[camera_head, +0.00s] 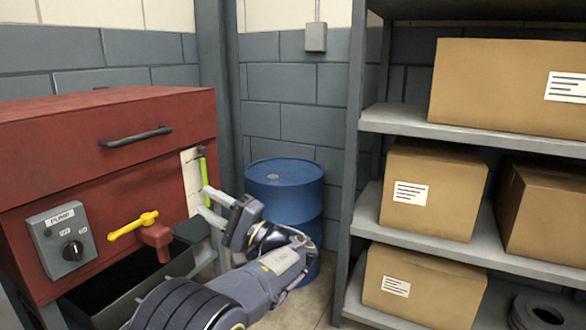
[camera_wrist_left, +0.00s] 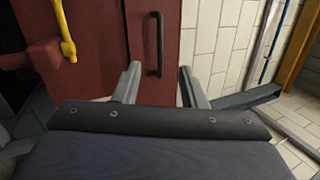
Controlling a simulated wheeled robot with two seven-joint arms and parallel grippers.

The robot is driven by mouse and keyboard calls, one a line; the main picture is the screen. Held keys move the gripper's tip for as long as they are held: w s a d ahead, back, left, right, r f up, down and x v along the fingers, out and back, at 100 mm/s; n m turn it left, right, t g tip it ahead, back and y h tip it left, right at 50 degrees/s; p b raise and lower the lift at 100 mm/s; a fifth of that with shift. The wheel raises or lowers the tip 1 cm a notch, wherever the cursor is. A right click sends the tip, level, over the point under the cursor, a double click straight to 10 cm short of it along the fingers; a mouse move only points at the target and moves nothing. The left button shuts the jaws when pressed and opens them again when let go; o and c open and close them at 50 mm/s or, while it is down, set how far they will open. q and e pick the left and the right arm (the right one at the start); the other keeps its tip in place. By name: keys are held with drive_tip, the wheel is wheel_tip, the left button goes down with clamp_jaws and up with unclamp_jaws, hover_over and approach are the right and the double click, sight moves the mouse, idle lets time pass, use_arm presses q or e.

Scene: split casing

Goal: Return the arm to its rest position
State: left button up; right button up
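My left gripper (camera_head: 209,204) reaches in from the bottom of the head view, beside the right side of a red cabinet (camera_head: 60,130). In the left wrist view my left gripper (camera_wrist_left: 160,80) has its two grey fingers well apart, with nothing held between them. A red panel (camera_wrist_left: 105,45) with a black bar handle (camera_wrist_left: 160,45) shows beyond the fingers; I cannot tell whether they touch it. My right gripper is in neither view.
The cabinet front carries a yellow lever (camera_head: 133,226), a grey knob box (camera_head: 62,241) and a black handle (camera_head: 135,137). A blue drum (camera_head: 286,190) stands behind my left arm. A grey shelf (camera_head: 400,122) with cardboard boxes (camera_head: 433,188) fills the right.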

use_arm(q)
drive_tip(key=s+a+f+g+h, duration=0.3)
drive_tip(key=a+f, duration=0.1)
drive_tip(key=a, duration=0.4)
drive_tip(key=s+a+f+g+h, duration=0.2)
drive_tip(key=s+a+f+h, duration=0.15)
drive_tip(key=a, duration=0.35)
drive_tip(key=s+a+f+n+g+h, duration=0.2)
drive_tip(key=s+a+f+h, duration=0.2)
drive_tip(key=s+f+h, duration=0.45)
drive_tip(key=s+d+f+n+t+h, duration=0.2)
drive_tip(key=s+d+h, duration=0.3)
drive_tip(key=s+d, duration=0.45)
drive_tip(key=s+d+f+n+t+h, duration=0.2)
drive_tip(key=s+d+f+n+h, duration=0.3)
drive_tip(key=s, duration=0.7)
wheel_tip(320, 180, up, 38)
drive_tip(key=m+p, duration=0.2)
drive_tip(key=p, duration=3.3)
drive_tip(key=shift+d+f+y, duration=0.25)
drive_tip(key=shift+d+y, duration=0.05)
drive_tip(key=shift+d, duration=0.15)
